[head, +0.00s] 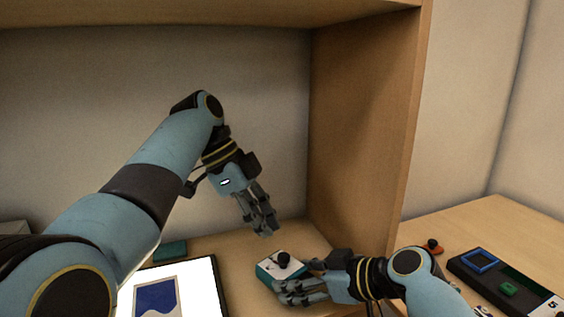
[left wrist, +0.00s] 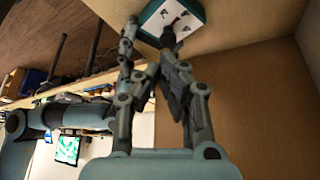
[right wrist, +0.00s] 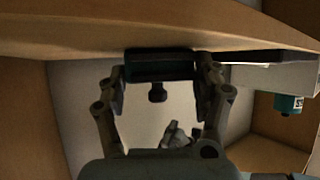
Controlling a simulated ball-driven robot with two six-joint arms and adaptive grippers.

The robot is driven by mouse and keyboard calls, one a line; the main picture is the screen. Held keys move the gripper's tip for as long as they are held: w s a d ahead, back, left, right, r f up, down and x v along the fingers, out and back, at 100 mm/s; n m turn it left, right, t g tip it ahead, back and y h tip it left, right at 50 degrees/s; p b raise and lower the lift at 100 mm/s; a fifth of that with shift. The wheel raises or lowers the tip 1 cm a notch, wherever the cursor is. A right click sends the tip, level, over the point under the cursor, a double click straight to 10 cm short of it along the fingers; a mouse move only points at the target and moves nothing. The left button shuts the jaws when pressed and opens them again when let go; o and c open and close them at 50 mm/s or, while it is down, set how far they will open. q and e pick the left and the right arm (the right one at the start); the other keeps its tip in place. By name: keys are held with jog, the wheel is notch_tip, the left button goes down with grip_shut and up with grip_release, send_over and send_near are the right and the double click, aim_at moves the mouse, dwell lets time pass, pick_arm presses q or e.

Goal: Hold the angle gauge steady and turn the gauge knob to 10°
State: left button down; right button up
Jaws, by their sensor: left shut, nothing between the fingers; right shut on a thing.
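The angle gauge (head: 264,270) is a small teal box with a white top, standing on the wooden surface; its white face also shows in the left wrist view (left wrist: 190,14). The black gauge knob (head: 283,258) stands up from its top. The dial reading is too small to tell. My right gripper (head: 284,288) is shut on the gauge, with its fingers on either side of the dark body in the right wrist view (right wrist: 160,66). My left gripper (head: 265,231) is shut and empty, above the gauge, with a gap to the knob in the head view.
A lit white screen (head: 190,290) with a blue figure lies at the left. A wooden side wall (head: 360,140) rises close behind the gauge, and a shelf (head: 200,12) is overhead. A dark tray (head: 510,283) with parts lies at the right.

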aim_at(284, 261)
pick_arm(q)
jog(key=shift+f, duration=3.2)
jog(key=shift+d, duration=0.15)
jog(key=shift+w, duration=0.95)
jog(key=shift+w+d, duration=0.15)
jog(key=shift+w, duration=0.05)
